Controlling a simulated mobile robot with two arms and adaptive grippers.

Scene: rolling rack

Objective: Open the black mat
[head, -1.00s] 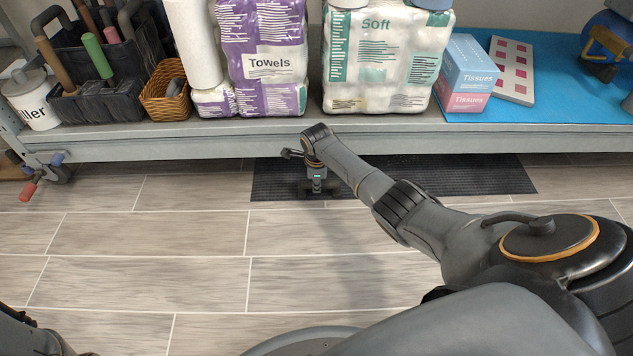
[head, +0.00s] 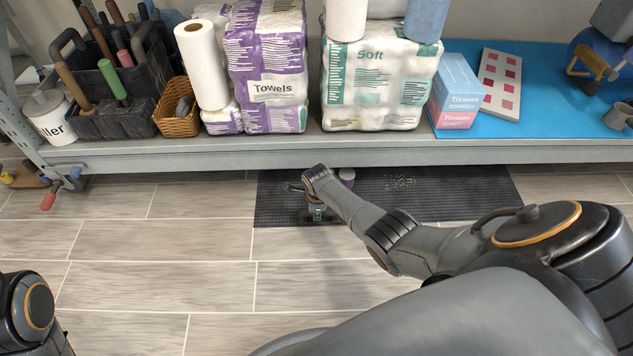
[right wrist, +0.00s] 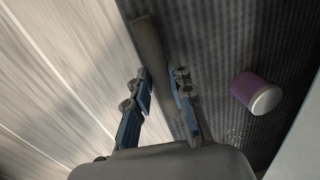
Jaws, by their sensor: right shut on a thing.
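The black mat (head: 455,192) lies on the floor, partly under the low rack's front edge; its far part is hidden. In the right wrist view its ribbed surface (right wrist: 275,38) fills the right side. My right gripper (head: 316,214) is low at the mat's near edge. In the right wrist view its fingers (right wrist: 160,78) stand on either side of a dark bar (right wrist: 148,42) along the mat's edge and are shut on it. A purple can with a pale end (right wrist: 256,92) is on the mat; it also shows behind my right wrist in the head view (head: 347,175).
The rack's front beam (head: 210,158) crosses above the mat. Its shelf holds a tool caddy (head: 112,105), a wicker basket (head: 178,122), towel packs (head: 268,75), a Soft pack (head: 375,90) and a tissue box (head: 456,92). Pale crumbs (head: 400,182) lie on the mat. The near tiled floor is clear.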

